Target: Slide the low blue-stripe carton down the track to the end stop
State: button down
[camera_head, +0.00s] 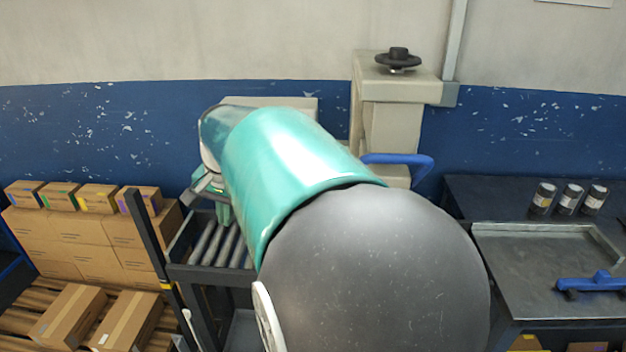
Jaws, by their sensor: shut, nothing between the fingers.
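A small brown carton with a blue mark (25,194) sits at the left end of a row on top of the stacked boxes at far left. I cannot tell if it is the low blue-stripe carton. The roller track (212,246) in a dark frame shows at centre left, with its right part hidden behind my arm. The rollers I can see are bare. My gripper (224,212) is over the track's far left part, mostly hidden by my teal arm link. It is shut, and I see nothing held. I cannot make out the end stop.
A dark upright post (149,240) stands left of the track. Stacked brown boxes (75,230) and pallet cartons (125,320) are at left. A beige machine column (390,125) stands behind my arm. A dark bench (480,200) with several cans is at right.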

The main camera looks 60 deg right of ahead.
jog(key=s+d+f+m+g, duration=0.25)
jog(key=d+m, duration=0.25)
jog(key=d, duration=0.6)
jog(key=s+d+f+m+g+h, duration=0.1)
jog(key=s+d+f+m, duration=0.4)
jog(key=d, duration=0.6)
jog(key=s+d+f+m+g, duration=0.2)
jog(key=d+m, duration=0.4)
jog(key=d, duration=0.6)
jog(key=shift+w+a+f, duration=0.1)
jog(key=shift+a+f, duration=0.05)
jog(key=shift+f, duration=4.1)
jog(key=shift+f, duration=0.55)
jog(key=w+a, duration=0.4)
jog(key=w, duration=0.3)
jog(key=shift+w, duration=0.2)
jog(key=shift+w+f, duration=0.1)
jog(key=w+a, duration=0.3)
jog(key=w, duration=0.4)
jog(key=shift+a, duration=0.35)
jog(key=shift+w, duration=0.2)
